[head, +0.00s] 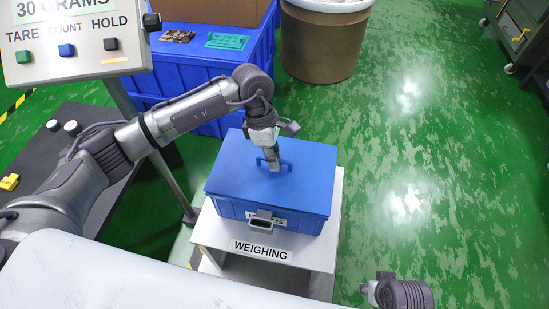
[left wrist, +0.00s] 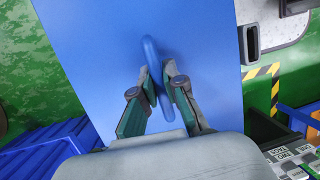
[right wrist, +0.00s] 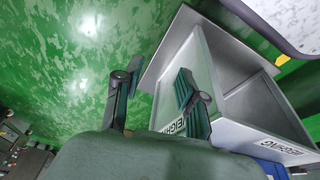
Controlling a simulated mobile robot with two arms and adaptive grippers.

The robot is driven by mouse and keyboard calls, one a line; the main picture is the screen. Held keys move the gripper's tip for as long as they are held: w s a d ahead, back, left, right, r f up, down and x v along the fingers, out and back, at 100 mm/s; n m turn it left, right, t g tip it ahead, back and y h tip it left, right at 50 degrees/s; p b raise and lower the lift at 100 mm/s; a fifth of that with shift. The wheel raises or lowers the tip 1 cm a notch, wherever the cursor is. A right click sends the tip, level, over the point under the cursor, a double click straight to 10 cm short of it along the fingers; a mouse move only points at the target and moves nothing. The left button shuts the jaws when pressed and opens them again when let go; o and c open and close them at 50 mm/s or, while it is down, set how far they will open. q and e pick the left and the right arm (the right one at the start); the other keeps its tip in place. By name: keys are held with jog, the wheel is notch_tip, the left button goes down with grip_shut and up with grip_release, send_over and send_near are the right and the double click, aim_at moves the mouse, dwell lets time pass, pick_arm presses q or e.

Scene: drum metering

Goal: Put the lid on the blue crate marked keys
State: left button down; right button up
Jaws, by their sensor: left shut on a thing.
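The blue crate (head: 292,222) stands on the white stand labelled WEIGHING. Its front label is partly hidden behind a grey latch, with only the end of the word readable. The blue lid (head: 312,172) lies over the crate's top and looks level; I cannot tell whether it is fully seated. My left gripper (head: 273,164) is shut on the lid's handle (head: 286,166). The left wrist view shows its fingers (left wrist: 158,92) on both sides of the handle (left wrist: 150,60). My right gripper (right wrist: 155,85) is open and empty, beside the stand.
The white stand (head: 210,230) has a little bare top around the crate. A sign panel on a post (head: 150,130) is at the left. A larger blue container (head: 215,65) with flat items on top and a brown bin (head: 322,45) stand behind.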

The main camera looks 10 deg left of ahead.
jog(key=shift+r, duration=0.55)
jog(key=shift+r, duration=0.15)
dwell(0.5)
pick_arm(q)
jog(key=shift+b, duration=0.3)
jog(key=shift+f, duration=0.1)
pick_arm(e)
jog(key=shift+s+r, duration=0.1)
jog(key=shift+r, duration=0.35)
pick_arm(q)
jog(key=shift+f, duration=0.1)
pick_arm(e)
jog(key=shift+s+r, duration=0.2)
jog(key=shift+r, duration=0.15)
jog(key=shift+w+r, duration=0.1)
jog(key=shift+r, duration=0.2)
